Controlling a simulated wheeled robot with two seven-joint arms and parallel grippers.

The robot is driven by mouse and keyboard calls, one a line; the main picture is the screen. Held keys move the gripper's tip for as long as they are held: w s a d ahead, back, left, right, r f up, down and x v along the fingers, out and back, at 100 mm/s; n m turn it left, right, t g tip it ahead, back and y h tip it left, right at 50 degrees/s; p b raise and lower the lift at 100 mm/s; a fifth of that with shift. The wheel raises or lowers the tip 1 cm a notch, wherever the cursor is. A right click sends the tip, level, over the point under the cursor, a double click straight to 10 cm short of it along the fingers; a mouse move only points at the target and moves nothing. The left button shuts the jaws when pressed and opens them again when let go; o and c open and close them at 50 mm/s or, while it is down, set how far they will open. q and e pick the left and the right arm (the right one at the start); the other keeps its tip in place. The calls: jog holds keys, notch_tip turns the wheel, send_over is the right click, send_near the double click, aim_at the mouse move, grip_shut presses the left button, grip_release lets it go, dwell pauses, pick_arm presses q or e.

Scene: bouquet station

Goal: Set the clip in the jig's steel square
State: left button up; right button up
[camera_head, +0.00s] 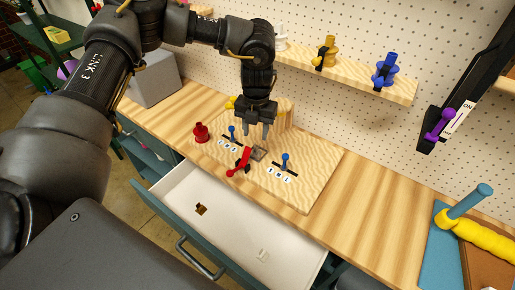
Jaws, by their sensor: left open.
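The jig (318,180) is a pale wooden board on the bench, with blue-knobbed black pieces and small lettered labels on it. A small grey steel square (259,153) lies near its middle. A red lever-like piece with a round red end and black parts (243,160) stands beside the square; I cannot tell whether this is the clip. My left gripper (257,134) points down above the jig, just behind the square. Its two fingers are apart, with nothing visible between them. My right gripper is not in view.
An open white drawer (180,187) juts out below the bench front, holding a small brown piece (201,209). A red spool-like piece (201,132) stands at the jig's left. A shelf (398,92) carries yellow and blue pieces behind.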

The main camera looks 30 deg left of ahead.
aim_at(256, 145)
pick_arm(q)
jog(key=shift+f, duration=0.55)
jog(key=shift+s, duration=0.1)
jog(key=shift+s+f+p, duration=0.1)
jog(key=shift+p, duration=0.2)
jog(key=f, duration=0.1)
jog(key=f+p, duration=0.1)
jog(key=f, duration=0.1)
jog(key=f+p, duration=0.1)
jog(key=shift+w+f, duration=0.25)
jog(key=shift+w, duration=0.05)
jog(key=shift+d+f, duration=0.1)
jog(key=shift+f, duration=0.15)
grip_shut()
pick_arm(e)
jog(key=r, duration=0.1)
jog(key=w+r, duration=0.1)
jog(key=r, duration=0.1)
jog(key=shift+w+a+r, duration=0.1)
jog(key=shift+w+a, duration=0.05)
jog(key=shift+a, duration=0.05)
pick_arm(q)
jog(key=shift+r, duration=0.15)
